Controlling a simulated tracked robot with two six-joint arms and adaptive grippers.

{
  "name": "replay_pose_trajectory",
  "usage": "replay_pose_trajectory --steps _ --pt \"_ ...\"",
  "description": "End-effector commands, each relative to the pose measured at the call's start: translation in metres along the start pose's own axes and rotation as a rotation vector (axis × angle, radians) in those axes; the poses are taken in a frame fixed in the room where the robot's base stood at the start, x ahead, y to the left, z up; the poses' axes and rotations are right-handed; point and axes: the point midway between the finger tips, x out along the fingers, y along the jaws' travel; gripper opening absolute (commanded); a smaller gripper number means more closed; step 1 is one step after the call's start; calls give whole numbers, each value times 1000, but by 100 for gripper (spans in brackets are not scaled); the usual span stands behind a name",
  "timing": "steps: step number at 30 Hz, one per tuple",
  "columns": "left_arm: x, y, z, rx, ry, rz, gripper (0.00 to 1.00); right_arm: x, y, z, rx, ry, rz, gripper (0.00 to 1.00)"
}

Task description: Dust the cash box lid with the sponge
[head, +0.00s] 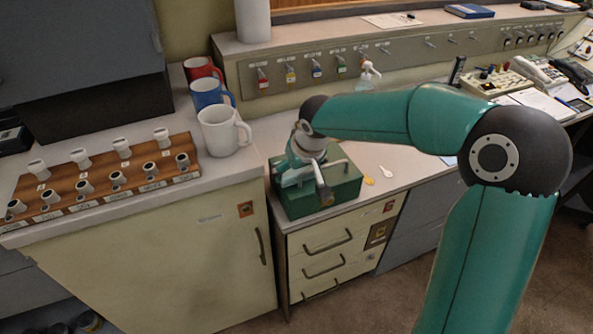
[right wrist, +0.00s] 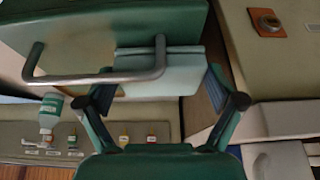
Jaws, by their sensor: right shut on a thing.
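The cash box (head: 340,190) is a dark green box with a grey metal handle on its lid, standing on the low counter. In the right wrist view the green lid (right wrist: 110,22) and its handle (right wrist: 100,77) fill the upper left. My right gripper (head: 312,178) is over the lid. It is shut on a pale blue-green block, the sponge (right wrist: 160,75), which sits between the two fingers close against the lid. I cannot tell whether it touches the lid. The arm and gripper hide part of the lid in the head view. My left gripper is out of view.
Red, blue and white mugs (head: 222,132) and a rack of stamps (head: 100,185) stand left of the box. A pump bottle (head: 368,76) and a key panel (head: 320,72) are behind. Small yellow (head: 369,181) and white items lie right of the box.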

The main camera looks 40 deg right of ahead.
Motion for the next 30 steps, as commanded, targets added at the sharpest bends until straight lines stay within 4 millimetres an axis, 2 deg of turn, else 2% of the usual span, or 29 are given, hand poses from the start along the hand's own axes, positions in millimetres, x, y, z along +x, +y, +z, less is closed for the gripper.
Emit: replay_pose_trajectory --steps 1,2,12,20,30 --pt "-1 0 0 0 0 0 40 3 0 11 15 -43 3 60" --pt "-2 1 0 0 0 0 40 4 0 10 15 -43 3 60" --pt "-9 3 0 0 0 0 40 18 0 -14 11 -43 3 60" --pt "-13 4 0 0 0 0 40 22 0 -24 7 -38 4 60" --pt "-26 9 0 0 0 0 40 30 0 -49 5 -35 4 60"
